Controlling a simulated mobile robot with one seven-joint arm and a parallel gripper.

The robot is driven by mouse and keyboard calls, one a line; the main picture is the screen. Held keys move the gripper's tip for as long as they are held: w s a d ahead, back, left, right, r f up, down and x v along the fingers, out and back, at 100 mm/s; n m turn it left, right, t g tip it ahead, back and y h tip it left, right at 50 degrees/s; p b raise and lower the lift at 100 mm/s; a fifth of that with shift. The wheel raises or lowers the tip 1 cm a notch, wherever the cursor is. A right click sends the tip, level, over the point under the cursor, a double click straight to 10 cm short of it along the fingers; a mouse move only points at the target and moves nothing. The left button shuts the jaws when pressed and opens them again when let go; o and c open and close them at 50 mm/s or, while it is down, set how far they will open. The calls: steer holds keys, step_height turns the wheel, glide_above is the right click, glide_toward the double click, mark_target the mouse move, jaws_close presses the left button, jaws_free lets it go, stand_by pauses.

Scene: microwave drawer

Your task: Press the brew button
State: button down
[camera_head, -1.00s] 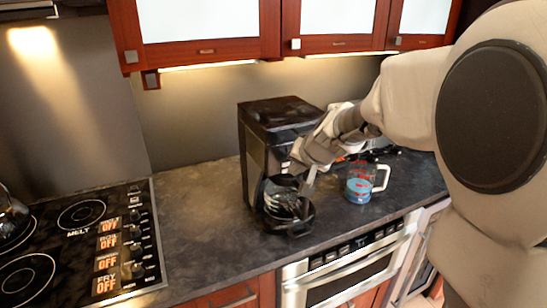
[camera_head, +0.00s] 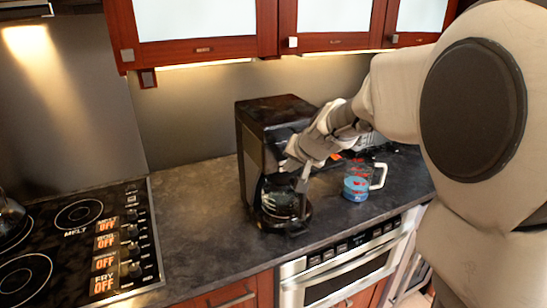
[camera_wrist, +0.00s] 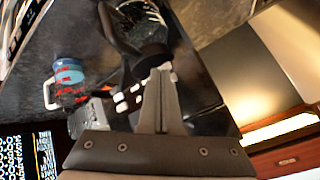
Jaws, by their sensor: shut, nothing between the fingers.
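The black coffee machine (camera_head: 258,135) stands on the counter with its glass carafe (camera_head: 280,203) in its front bay. My gripper (camera_head: 302,182) is at the front of the machine, pointing down, above and beside the carafe. In the wrist view my gripper (camera_wrist: 160,72) has its two fingers shut together with nothing between them. Several pale square buttons (camera_wrist: 128,97) show on the machine's dark front, just left of the fingers. I cannot tell which is the brew button, nor whether the fingertips touch the machine. In the head view my gripper and arm hide the button area.
A clear measuring cup (camera_head: 357,187) with red markings and a blue lower part stands right of the machine. A cooktop (camera_head: 80,245) is at the left. The dark counter (camera_head: 195,205) between them is clear. Wooden cabinets (camera_head: 205,58) hang above.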

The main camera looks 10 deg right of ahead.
steer(key=shift+w+a, duration=0.1)
steer(key=shift+w, duration=0.2)
stand_by(0.4)
steer(key=shift+s+d+b, duration=0.25)
steer(key=shift+s+b, duration=0.1)
steer(key=shift+s, duration=0.4)
steer(key=s, duration=0.1)
steer(key=s+d+b, duration=0.1)
steer(key=s, duration=0.1)
steer(key=s+b, duration=0.1)
steer(key=shift+s+d, duration=0.25)
steer(key=shift+s, duration=0.1)
stand_by(0.4)
